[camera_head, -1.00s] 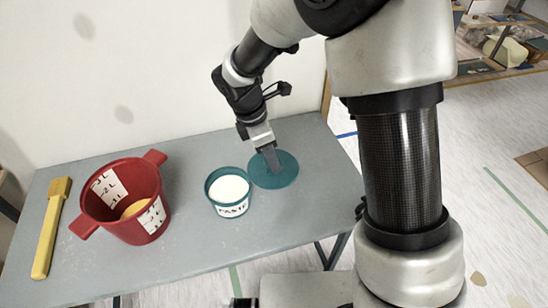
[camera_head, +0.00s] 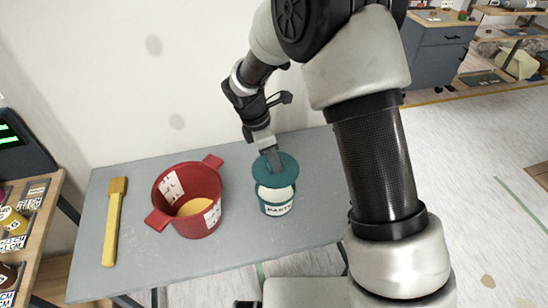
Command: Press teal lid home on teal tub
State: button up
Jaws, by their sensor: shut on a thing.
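The teal tub (camera_head: 277,209) stands upright on the grey table, with a label reading PASTE and white paste showing inside. The teal lid (camera_head: 288,171) is a flat disc held above the back part of the tub's mouth. The front part of the mouth is uncovered, so the lid is not seated on the rim. My gripper (camera_head: 273,160) is shut on the lid from above. The exact gap between lid and rim cannot be told.
A red bucket (camera_head: 197,226) with two handles stands left of the tub on the grey table (camera_head: 145,255). A yellow brush (camera_head: 113,225) lies at the table's left. A wooden shelf with tins (camera_head: 42,240) is at the far left. The table between bucket and tub is clear.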

dwell(0.4)
jog(key=shift+f+b, duration=1.8)
jog(key=shift+f, duration=1.1)
jog(key=shift+f+b, duration=0.6)
jog(key=shift+f, duration=0.55)
jog(key=o, duration=1.1)
jog(key=shift+r, duration=0.1)
notch_tip(320, 180, up, 17)
jog(key=p, duration=0.1)
send_over(274, 176)
jog(key=w+a, duration=0.2)
jog(key=a, duration=0.3)
jog(key=shift+s+d+f, duration=0.2)
jog(key=shift+s+d, duration=0.05)
